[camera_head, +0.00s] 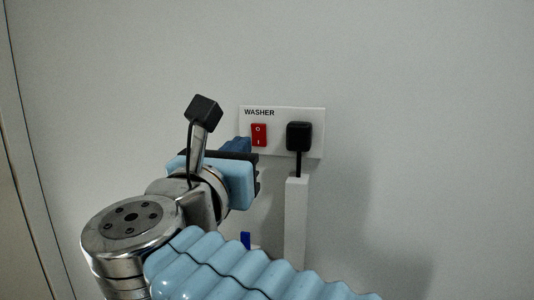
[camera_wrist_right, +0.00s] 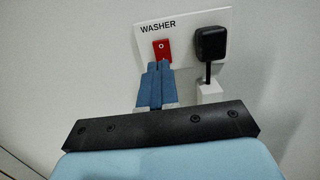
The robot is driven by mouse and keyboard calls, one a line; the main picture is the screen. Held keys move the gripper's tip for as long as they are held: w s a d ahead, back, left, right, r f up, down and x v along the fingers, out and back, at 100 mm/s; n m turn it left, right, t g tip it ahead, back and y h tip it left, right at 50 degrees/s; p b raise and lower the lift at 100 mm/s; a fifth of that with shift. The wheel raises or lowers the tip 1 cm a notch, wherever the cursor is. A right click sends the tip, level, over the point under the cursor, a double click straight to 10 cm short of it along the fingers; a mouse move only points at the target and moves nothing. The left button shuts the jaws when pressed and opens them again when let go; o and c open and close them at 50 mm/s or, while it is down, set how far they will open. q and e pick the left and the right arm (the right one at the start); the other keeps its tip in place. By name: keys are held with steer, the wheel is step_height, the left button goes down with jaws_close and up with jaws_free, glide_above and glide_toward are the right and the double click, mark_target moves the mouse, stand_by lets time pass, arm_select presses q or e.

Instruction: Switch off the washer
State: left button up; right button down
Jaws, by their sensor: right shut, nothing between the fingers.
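A white wall plate (camera_head: 282,112) labelled WASHER holds a red rocker switch (camera_head: 258,135) on its left, marked O at the top and I at the bottom. A black plug (camera_head: 299,136) sits to the right of the switch. In the right wrist view the switch (camera_wrist_right: 161,49) shows just beyond the blue fingertips of my right gripper (camera_wrist_right: 158,66). The fingers are shut with nothing between them and point at the lower part of the switch. I cannot tell whether they touch it. In the head view my right gripper (camera_head: 240,146) is just below and left of the switch. My left gripper is not in view.
A black cable runs from the plug down into a white vertical trunking (camera_head: 296,220) on the wall. A small blue item (camera_head: 245,240) shows behind my arm. The grey wall above and left of the plate is clear.

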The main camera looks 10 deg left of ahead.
mark_target(257, 131)
steer(key=w, duration=0.2)
steer(key=w+p, duration=0.1)
steer(key=w, duration=0.2)
steer(key=shift+w+d+r, duration=0.1)
steer(key=shift+w+r, duration=0.3)
steer(key=shift+w, duration=0.15)
steer(key=shift+f, duration=0.1)
